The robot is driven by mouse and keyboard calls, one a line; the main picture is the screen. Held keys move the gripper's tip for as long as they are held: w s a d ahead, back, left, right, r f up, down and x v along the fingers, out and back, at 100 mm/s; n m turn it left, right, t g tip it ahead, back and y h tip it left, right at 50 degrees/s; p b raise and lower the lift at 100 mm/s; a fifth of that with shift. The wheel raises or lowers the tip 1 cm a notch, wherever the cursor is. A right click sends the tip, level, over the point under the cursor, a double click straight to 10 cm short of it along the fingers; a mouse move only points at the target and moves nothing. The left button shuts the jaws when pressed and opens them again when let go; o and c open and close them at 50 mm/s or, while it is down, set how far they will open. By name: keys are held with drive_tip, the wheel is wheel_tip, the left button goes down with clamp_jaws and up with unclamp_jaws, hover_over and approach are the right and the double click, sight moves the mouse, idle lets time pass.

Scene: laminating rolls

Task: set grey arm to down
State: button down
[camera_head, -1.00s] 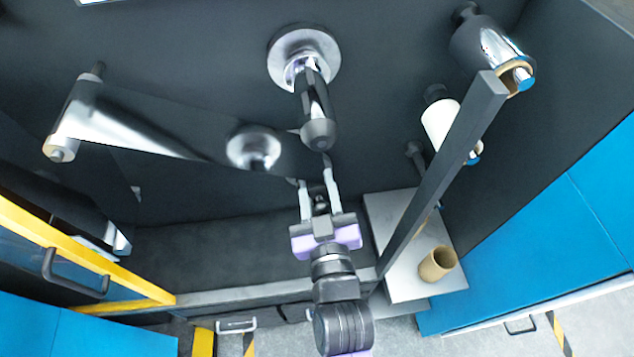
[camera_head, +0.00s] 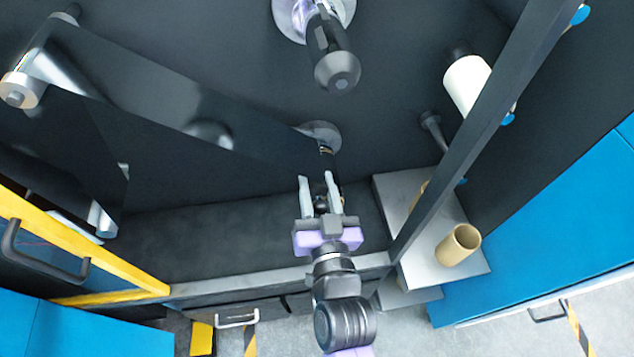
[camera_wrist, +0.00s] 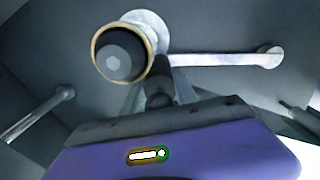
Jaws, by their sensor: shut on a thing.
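The grey arm (camera_head: 327,160) shows only as a short dark piece below a round metal base on the black panel. Its end runs down between the fingers of my gripper (camera_head: 318,180), and most of it is hidden. My gripper is shut on this piece from the front. In the wrist view, a dark upright part (camera_wrist: 160,82) stands close in front of the purple gripper body, below a large shaft. The fingertips are hard to make out there.
A big shaft (camera_head: 337,70) juts out above my gripper. A dark web (camera_head: 190,100) stretches from the upper-left roller (camera_head: 20,88). A slanted dark frame bar (camera_head: 480,135) stands to the right. A cardboard core (camera_head: 459,244) stands on a grey shelf (camera_head: 430,262).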

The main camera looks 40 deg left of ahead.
drive_tip(key=c, duration=1.1)
unclamp_jaws()
drive_tip(key=shift+c, duration=0.2)
drive_tip(key=b+v, duration=0.1)
drive_tip(key=v, duration=0.7)
drive_tip(key=shift+b, duration=0.4)
drive_tip(key=shift+a, duration=0.1)
